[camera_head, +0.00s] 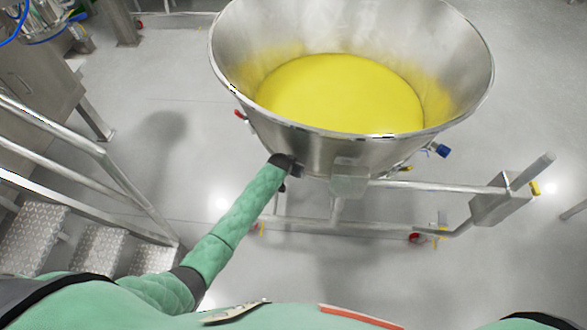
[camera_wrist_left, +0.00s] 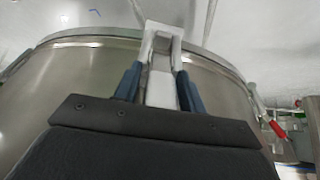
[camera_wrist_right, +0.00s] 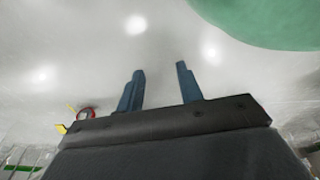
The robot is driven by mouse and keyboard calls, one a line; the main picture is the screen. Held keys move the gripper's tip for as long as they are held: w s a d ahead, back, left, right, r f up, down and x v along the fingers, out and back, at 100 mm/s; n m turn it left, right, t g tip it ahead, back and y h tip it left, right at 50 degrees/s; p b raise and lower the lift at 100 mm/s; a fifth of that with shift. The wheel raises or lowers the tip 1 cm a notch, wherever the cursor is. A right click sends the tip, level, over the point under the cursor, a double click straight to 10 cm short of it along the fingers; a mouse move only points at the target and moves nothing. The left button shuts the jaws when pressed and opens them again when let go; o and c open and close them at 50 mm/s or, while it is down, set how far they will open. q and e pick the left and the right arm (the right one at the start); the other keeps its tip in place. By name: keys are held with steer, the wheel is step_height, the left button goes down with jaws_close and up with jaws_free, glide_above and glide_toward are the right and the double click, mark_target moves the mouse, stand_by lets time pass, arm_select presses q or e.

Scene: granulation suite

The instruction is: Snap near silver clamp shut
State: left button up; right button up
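The silver clamp (camera_wrist_left: 162,88) shows in the left wrist view as an upright pale metal latch with a frame-shaped top, at the rim of the steel bowl (camera_wrist_left: 80,90). My left gripper (camera_wrist_left: 158,75) has its two blue fingers apart, one on each side of the clamp. I cannot tell whether they touch it. In the head view my left gripper (camera_head: 297,170) is at the bowl's near left wall, and its fingers and the clamp are mostly hidden. My right gripper (camera_wrist_right: 158,75) is open and empty above bare floor; it is outside the head view.
The large bowl (camera_head: 315,150) holds yellow powder (camera_head: 340,95) and stands on a wheeled steel frame (camera_head: 430,187). A metal bracket (camera_head: 350,178) sits on its near wall. Steps with a handrail (camera_head: 90,150) stand at left. The floor at right is largely clear.

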arm_select(q)
steer(key=shift+o, duration=0.4)
steer(key=shift+f, duration=0.1)
arm_select(e)
steer(key=shift+w+d, duration=0.1)
arm_select(q)
steer(key=shift+s, duration=0.1)
steer(key=shift+s+a+r, duration=0.15)
steer(key=shift+s+r, duration=0.1)
steer(key=shift+r, duration=0.15)
steer(key=b+v, duration=0.2)
steer(key=v, duration=0.4)
steer(key=shift+r, duration=0.4)
arm_select(e)
steer(key=shift+w+a+r, duration=0.55)
steer(key=shift+w+r, duration=0.05)
steer(key=shift+r, duration=0.15)
steer(key=shift+w+a+r, duration=0.5)
steer(key=shift+w+r, duration=0.05)
steer(key=shift+r, duration=0.15)
arm_select(q)
steer(key=shift+s, duration=0.1)
arm_select(e)
steer(key=shift+d, duration=0.15)
